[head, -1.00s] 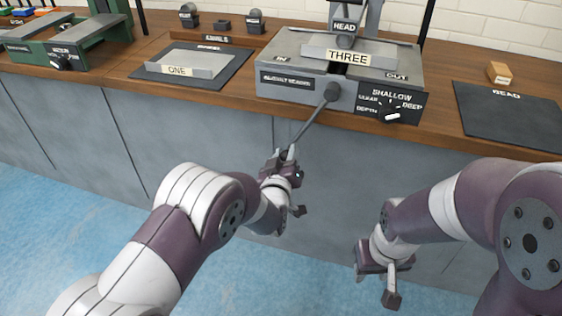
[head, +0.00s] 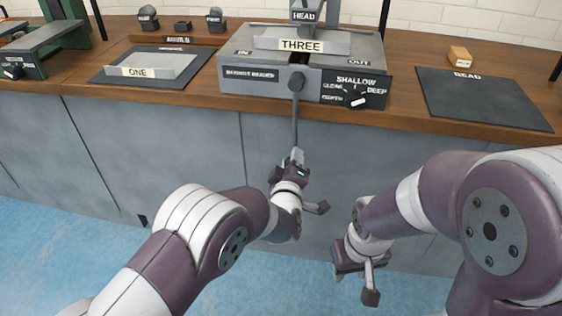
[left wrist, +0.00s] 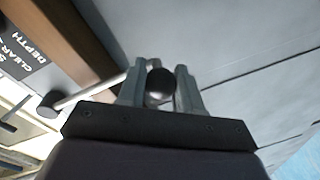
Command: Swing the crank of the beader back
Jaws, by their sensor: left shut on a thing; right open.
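The beader (head: 300,62) stands on the bench with a panel marked THREE on top. Its crank (head: 295,122) hangs nearly straight down from the hub on the front face. My left gripper (head: 294,160) is at the crank's lower end, in front of the bench. In the left wrist view the gripper (left wrist: 160,88) is shut on the dark round crank knob (left wrist: 160,82), and the crank's rod (left wrist: 92,92) runs left to the hub. My right gripper (head: 357,272) is open and empty, low in front of the cabinet, apart from the beader.
A depth dial (head: 356,99) sits on the beader's front, right of the hub. A dark mat marked BEAD (head: 480,98) with a small wooden block (head: 460,56) behind it lies right. Panel ONE (head: 155,67) rests on a mat at left. The space before the grey cabinet is free.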

